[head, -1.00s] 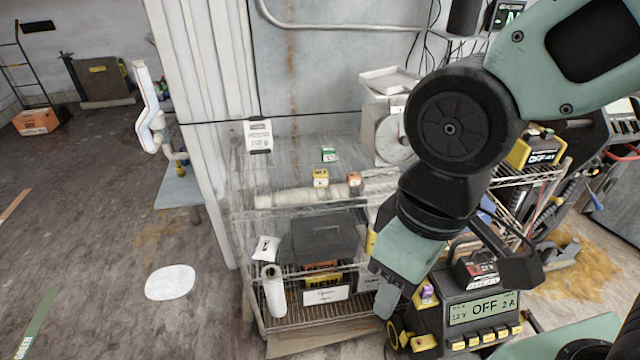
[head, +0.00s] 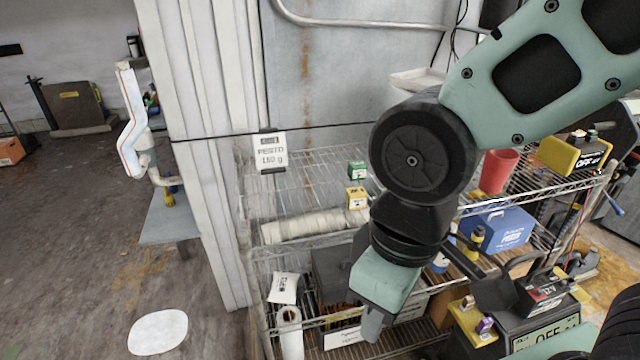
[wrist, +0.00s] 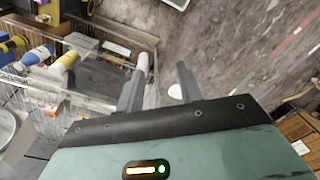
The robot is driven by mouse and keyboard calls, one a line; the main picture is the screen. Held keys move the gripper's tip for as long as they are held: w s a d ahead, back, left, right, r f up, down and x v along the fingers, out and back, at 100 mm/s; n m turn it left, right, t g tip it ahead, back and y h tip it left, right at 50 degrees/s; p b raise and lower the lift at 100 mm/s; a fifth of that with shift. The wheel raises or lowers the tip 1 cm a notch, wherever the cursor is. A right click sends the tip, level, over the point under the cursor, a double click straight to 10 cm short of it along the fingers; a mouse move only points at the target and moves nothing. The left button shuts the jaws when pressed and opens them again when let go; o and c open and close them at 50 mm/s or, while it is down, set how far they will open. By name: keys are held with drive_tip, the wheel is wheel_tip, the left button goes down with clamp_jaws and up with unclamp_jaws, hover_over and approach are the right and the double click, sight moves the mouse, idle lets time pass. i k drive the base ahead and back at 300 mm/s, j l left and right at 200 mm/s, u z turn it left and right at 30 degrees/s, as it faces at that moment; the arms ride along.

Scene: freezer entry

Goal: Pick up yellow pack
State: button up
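The yellow pack (head: 356,197) is a small box with a pale label. It stands on the upper wire shelf (head: 300,190) in the head view, just left of my arm. A green pack (head: 357,170) stands behind it. My gripper (head: 372,322) points down in front of the rack, lower than the pack and apart from it. In the wrist view my gripper (wrist: 163,68) shows two fingers spread apart with nothing between them. I cannot make out the yellow pack in the wrist view. My arm hides part of the shelf right of the pack.
A pale roll (head: 310,226) lies along the shelf front. A price sign (head: 270,150) hangs at the left. A red cup (head: 497,171) and blue box (head: 497,229) are right. Floor at left is open.

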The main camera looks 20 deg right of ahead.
sight(356, 198)
drive_tip(key=i+j+z, duration=0.25)
drive_tip(key=z, duration=0.2)
drive_tip(key=i+j+z, duration=0.2)
drive_tip(key=j+z, duration=0.25)
drive_tip(key=j, duration=0.15)
drive_tip(key=z, duration=0.75)
